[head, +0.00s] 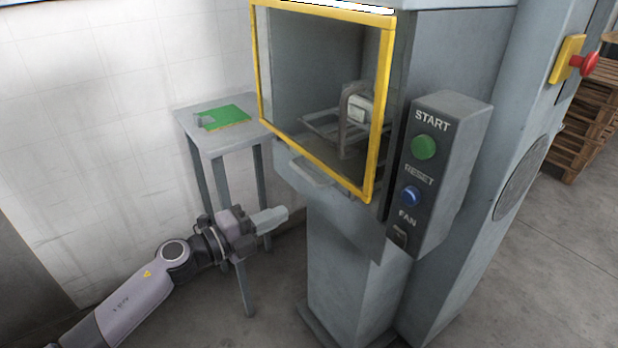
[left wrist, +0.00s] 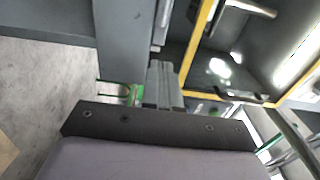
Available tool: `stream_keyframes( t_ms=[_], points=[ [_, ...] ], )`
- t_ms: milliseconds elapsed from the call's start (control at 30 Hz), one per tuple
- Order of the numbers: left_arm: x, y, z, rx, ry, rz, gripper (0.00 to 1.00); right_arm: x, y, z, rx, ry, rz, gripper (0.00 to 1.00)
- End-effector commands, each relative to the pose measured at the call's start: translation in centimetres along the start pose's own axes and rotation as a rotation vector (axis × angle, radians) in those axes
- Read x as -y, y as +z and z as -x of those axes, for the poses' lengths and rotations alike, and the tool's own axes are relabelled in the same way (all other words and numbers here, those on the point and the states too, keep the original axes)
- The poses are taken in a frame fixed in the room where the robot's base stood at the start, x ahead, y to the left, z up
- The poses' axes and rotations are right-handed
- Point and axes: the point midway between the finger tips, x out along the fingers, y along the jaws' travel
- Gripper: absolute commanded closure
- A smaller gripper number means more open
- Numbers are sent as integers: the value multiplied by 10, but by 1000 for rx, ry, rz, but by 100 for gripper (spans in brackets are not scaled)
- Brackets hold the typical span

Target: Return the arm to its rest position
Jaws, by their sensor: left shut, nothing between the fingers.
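My left arm comes in from the lower left of the head view. Its gripper (head: 272,218) is shut and empty, in the air in front of the small grey table and left of the machine's column. In the left wrist view the closed fingers (left wrist: 160,85) point toward the machine. My right gripper is in neither view.
The grey machine has a yellow-framed opening (head: 264,75) with a handle (head: 310,172) below it. Its control box (head: 437,165) carries a green START button and a blue RESET button. A grey table (head: 222,145) with a green board (head: 225,117) stands by the wall. Wooden pallets (head: 590,125) are stacked far right.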

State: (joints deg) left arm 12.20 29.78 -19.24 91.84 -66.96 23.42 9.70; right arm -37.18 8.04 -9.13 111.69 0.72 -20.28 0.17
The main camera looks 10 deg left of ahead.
Motion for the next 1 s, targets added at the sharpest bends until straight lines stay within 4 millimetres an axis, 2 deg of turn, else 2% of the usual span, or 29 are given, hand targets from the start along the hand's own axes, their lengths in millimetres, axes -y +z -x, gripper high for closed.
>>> stream_keyframes(
  t_ms=[167, 267, 367, 567, 700, 800, 900, 1000],
  points=[
    [-5, -6, 4, 19, -16, 61, 100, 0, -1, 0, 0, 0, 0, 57],
    [-17, -16, 13, 74, -50, 202, 100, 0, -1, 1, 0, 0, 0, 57],
    [-38, -28, 30, 174, -83, 419, 100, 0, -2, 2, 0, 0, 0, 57],
    [-98, -54, 82, 438, -82, 891, 100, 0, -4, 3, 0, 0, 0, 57],
    [-146, -84, 126, 630, -25, 1206, 100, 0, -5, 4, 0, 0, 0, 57],
    [-173, -109, 154, 745, 25, 1393, 100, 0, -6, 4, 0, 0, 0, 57],
    [-190, -131, 175, 825, 69, 1527, 100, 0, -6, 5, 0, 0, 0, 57],
    [-199, -145, 187, 870, 95, 1607, 100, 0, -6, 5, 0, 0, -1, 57]
  ],
)
